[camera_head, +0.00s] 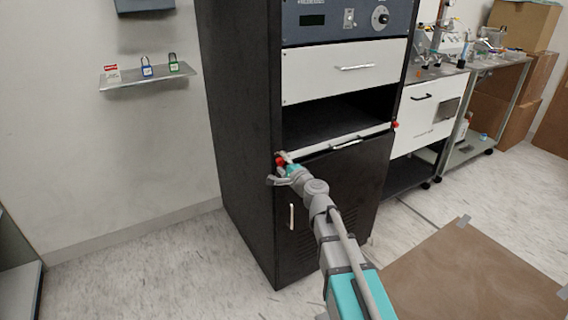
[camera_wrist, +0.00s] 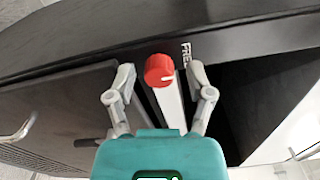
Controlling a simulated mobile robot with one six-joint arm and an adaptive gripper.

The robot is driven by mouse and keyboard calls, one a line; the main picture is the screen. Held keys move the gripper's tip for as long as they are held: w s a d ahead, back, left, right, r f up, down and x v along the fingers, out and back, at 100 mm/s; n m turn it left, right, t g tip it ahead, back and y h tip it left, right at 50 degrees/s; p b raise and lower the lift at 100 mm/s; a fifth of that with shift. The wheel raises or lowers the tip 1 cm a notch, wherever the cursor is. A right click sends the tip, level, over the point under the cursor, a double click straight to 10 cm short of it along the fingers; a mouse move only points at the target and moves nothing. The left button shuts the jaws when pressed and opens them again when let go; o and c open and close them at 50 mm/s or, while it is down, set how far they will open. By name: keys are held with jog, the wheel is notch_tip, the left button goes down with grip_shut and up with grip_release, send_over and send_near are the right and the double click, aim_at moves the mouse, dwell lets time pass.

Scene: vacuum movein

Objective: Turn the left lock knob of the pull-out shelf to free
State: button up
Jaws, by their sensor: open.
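The left lock knob (camera_wrist: 159,70) is red with a white mark on its face. It sits at the left end of the white pull-out shelf front (camera_head: 338,138). It also shows in the head view (camera_head: 280,161), partly behind my gripper (camera_head: 283,170). In the wrist view my gripper (camera_wrist: 160,78) is open, with one finger on each side of the knob and a visible gap to each. White lettering that seems to read FREE is beside the knob on the black frame (camera_wrist: 225,38). A second red knob (camera_head: 396,125) is at the shelf's right end.
The black cabinet (camera_head: 240,120) has a white drawer (camera_head: 345,70) above the open shelf bay and a black door with a handle (camera_head: 291,217) below. A wall shelf (camera_head: 130,78) holds padlocks. Brown matting (camera_head: 470,280) lies on the floor at right.

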jog(key=shift+s, duration=0.1)
jog(key=v, duration=0.7)
jog(key=shift+s+d, duration=0.25)
jog(key=shift+s, duration=0.1)
dwell(0.4)
